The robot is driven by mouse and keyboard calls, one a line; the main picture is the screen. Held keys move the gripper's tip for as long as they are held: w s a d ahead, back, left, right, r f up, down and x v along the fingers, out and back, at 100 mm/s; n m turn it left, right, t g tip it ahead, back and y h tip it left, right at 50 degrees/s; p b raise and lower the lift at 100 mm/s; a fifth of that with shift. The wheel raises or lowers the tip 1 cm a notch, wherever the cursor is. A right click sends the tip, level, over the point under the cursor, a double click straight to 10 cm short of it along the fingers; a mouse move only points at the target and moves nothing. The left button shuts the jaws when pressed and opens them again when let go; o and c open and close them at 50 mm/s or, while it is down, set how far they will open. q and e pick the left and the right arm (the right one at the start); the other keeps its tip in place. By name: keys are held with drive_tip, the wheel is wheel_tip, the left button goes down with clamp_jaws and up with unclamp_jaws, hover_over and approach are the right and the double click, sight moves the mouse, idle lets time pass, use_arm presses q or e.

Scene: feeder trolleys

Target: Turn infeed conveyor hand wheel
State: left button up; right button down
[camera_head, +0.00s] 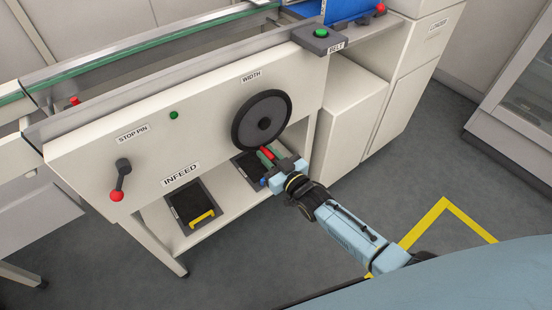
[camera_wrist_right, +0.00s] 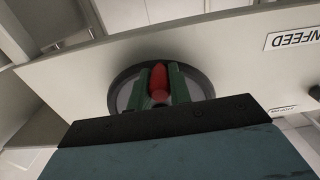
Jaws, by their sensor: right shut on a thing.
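The hand wheel (camera_head: 262,121) is a dark round wheel with a grey hub, on the cream infeed panel under the WIDTH label in the head view. Its rim also shows in the right wrist view (camera_wrist_right: 117,91), behind my fingers. My right gripper (camera_head: 267,154) is at the wheel's lower edge. Its green fingers are shut on the wheel's red handle, which shows between them in the wrist view (camera_wrist_right: 159,80). My left gripper is not in view.
A stop pin lever (camera_head: 122,181) with a red knob is on the panel's left. A BELT box (camera_head: 317,40) with a green button sits at the panel's upper right corner. Below are a shelf with dark bins (camera_head: 190,203). Grey floor is open at front left.

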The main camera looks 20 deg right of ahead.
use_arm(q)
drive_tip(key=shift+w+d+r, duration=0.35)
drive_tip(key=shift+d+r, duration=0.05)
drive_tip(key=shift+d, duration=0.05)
use_arm(e)
drive_tip(key=shift+w+d+f+n, duration=0.1)
drive_tip(key=shift+w+d+n, duration=0.15)
drive_tip(key=shift+d+n, duration=0.6)
drive_tip(key=shift+a, duration=0.1)
drive_tip(key=c, duration=1.3)
unclamp_jaws()
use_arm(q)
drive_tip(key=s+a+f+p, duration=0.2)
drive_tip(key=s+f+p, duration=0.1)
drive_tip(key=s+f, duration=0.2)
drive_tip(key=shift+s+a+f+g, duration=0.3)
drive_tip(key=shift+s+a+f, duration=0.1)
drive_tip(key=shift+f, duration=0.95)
use_arm(e)
drive_tip(key=v, duration=1.3)
